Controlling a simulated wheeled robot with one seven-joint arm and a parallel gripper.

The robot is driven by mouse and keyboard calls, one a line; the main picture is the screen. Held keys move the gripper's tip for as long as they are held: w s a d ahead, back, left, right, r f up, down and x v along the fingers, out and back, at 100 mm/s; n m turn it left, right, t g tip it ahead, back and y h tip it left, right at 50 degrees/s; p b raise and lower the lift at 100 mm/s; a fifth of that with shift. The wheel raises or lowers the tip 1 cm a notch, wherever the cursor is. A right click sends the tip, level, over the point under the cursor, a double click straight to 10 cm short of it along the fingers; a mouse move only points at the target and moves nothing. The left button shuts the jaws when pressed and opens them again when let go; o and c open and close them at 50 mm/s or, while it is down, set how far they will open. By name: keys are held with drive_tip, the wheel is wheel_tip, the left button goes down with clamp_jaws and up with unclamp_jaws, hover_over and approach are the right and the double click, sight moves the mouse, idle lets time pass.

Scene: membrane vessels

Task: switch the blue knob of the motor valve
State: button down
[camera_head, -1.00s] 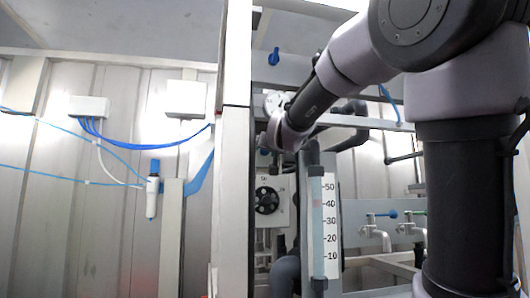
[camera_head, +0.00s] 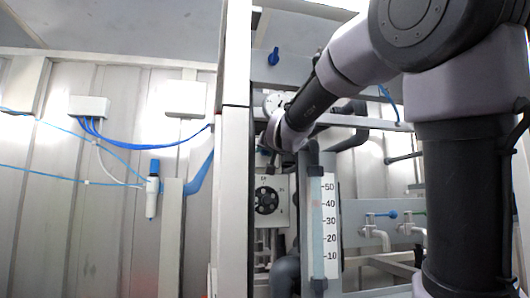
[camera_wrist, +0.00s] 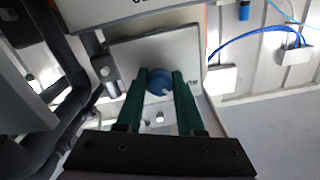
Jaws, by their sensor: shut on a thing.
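The blue knob (camera_wrist: 160,81) is round and sits on the light grey plate of the motor valve (camera_wrist: 120,62) in the wrist view. My gripper (camera_wrist: 160,76) has two green fingers, one on each side of the knob, and is shut on it. In the head view, a grey box with a black round dial (camera_head: 266,200) stands below my wrist. My arm hides much of the area around my fingers there, and I cannot make out the held knob clearly.
A grey post (camera_head: 233,160) stands just left of my wrist. A clear level tube with a numbered scale (camera_head: 330,220) stands close at the right. Another blue handle (camera_head: 274,57) is on the upper beam. Taps with blue handles (camera_head: 380,215) are further right.

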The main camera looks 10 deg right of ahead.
drive_tip(key=m, duration=1.3)
drive_tip(key=shift+f, duration=0.1)
drive_tip(key=shift+m, duration=1.8)
drive_tip(key=c, duration=0.5)
unclamp_jaws()
